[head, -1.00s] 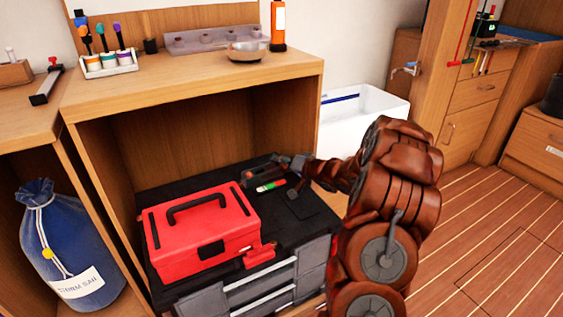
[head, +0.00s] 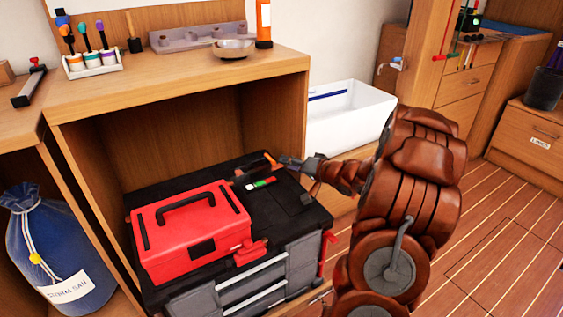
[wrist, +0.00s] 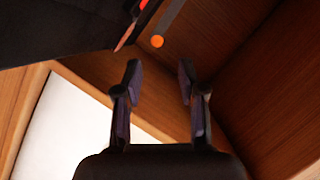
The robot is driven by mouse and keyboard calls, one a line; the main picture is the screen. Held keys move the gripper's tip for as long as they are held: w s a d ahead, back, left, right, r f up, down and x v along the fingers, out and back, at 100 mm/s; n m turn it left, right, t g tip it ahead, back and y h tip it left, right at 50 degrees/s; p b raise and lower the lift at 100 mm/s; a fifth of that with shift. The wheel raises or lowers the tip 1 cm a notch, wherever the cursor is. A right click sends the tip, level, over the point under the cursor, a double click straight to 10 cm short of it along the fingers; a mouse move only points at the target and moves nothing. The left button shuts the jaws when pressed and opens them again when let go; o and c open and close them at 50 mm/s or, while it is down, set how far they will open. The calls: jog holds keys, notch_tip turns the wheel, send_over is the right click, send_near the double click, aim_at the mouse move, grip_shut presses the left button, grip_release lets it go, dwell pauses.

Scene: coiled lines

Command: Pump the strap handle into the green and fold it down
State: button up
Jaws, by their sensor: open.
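The strap handle (head: 252,168) is a dark bar with an orange end, on the black top of the toolbox stack (head: 288,205). A small gauge strip (head: 259,184) with red, white and green lies beside it. In the wrist view the handle is a grey bar (wrist: 172,17) with a round orange end (wrist: 157,41), beyond my fingertips. My gripper (wrist: 158,80) is open and empty, its two fingers apart. In the head view my gripper (head: 287,161) is just right of the handle; its fingers are small there, and I cannot tell whether they touch it.
A red toolbox (head: 160,253) sits left of the gauge. The wooden cubby (head: 185,86) encloses the stack from above and behind. A white bin (head: 350,120) stands to the right. A red strap end (head: 327,250) hangs at the stack's right side. Open floor lies right of my arm.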

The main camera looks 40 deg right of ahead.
jog(key=shift+v, duration=1.45)
jog(key=shift+c, duration=0.2)
